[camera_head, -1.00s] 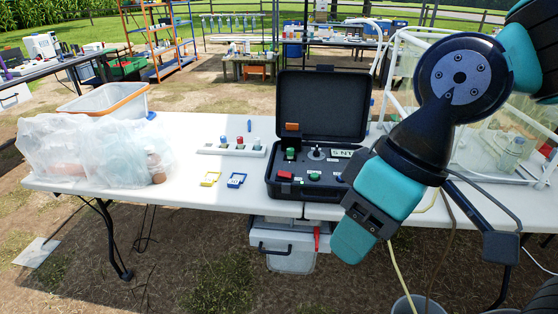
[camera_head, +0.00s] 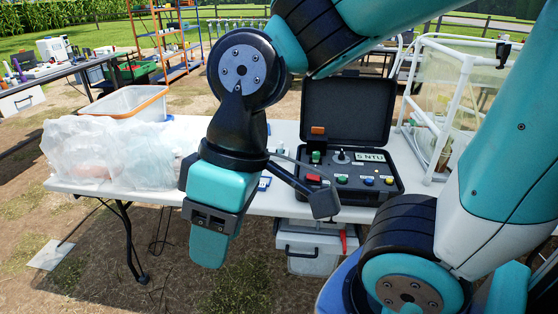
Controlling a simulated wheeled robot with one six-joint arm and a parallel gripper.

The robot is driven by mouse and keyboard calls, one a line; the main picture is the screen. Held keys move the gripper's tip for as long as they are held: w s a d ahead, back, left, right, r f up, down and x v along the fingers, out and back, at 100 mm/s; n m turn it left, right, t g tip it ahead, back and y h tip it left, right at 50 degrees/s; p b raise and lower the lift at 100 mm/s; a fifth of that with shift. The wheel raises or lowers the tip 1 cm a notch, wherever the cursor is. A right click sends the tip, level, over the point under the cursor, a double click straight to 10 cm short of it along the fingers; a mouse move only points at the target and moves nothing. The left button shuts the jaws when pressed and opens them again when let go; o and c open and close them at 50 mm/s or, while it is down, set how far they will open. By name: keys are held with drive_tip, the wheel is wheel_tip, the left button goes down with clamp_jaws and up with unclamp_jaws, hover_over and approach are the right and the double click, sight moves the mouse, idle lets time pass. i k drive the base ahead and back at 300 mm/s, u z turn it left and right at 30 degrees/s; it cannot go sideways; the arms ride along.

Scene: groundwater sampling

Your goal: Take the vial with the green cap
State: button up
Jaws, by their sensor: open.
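A small green-capped piece (camera_head: 316,157), which looks like the vial, stands upright in the open black case (camera_head: 388,192) on the white table, at the back left of its panel. My gripper (camera_head: 211,228) hangs in front of the table, left of and nearer than the case, and apart from the green cap. My arm covers the white vial rack area and most of the small yellow and blue frames on the table.
The case panel shows a "5 NTU" display (camera_head: 370,157) and a red block (camera_head: 313,180). A plastic bag (camera_head: 110,155) and an orange-rimmed bin (camera_head: 125,102) fill the table's left. A white-framed clear tank (camera_head: 470,95) stands right. A lidded box (camera_head: 315,250) sits beneath.

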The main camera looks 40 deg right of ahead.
sight(316, 155)
drive_tip(key=z, duration=0.05)
drive_tip(key=i, duration=0.95)
drive_tip(key=z, duration=0.65)
